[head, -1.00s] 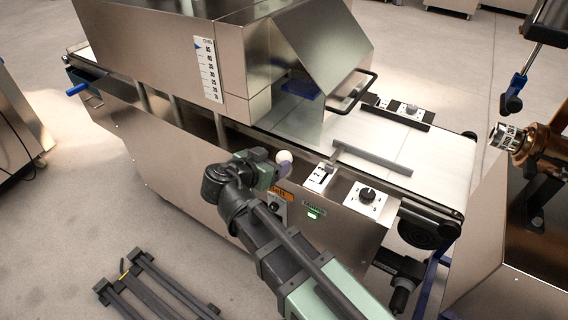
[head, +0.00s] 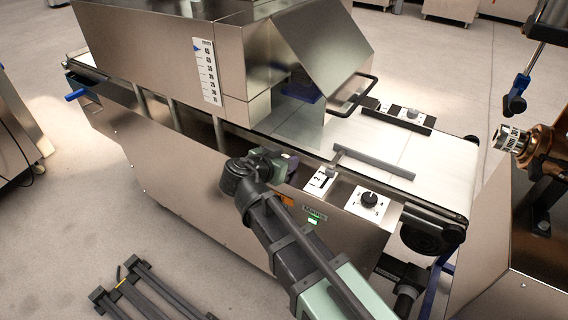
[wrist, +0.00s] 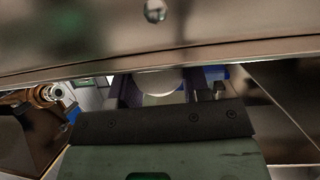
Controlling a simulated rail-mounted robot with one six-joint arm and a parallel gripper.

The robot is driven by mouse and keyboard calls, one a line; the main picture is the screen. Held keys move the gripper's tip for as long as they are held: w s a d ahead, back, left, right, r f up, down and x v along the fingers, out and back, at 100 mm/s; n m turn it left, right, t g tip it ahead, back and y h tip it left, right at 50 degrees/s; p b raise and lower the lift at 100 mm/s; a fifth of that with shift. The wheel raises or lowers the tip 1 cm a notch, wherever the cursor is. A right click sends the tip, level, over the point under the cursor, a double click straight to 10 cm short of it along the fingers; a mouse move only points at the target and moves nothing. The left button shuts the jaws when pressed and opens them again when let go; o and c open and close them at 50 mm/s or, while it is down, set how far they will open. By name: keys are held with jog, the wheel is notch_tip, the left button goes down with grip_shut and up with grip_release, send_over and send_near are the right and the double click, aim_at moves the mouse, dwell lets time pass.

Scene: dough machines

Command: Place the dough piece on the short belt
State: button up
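The dough piece (wrist: 160,82) is a pale round lump, seen in the wrist view between the two dark fingers of my gripper (wrist: 160,90). The fingers appear shut on it, and its upper part is cut off by a metal edge in front. In the head view my gripper (head: 285,166) is at the near side of the machine, beside the belt's edge and left of the control panel; the dough is hidden there. The white belt (head: 440,168) runs out from under the metal hood to the right. I cannot tell whether this is the short belt.
A hood with a wire handle (head: 352,97) stands over the belt's left part. Control panels (head: 368,200) line the near side. A copper-coloured machine (head: 545,150) stands at the right. The belt's right end is bare.

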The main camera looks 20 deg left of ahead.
jog(key=shift+c, duration=0.5)
notch_tip(320, 180, up, 23)
jog(key=p, duration=2.3)
jog(key=shift+f, duration=0.25)
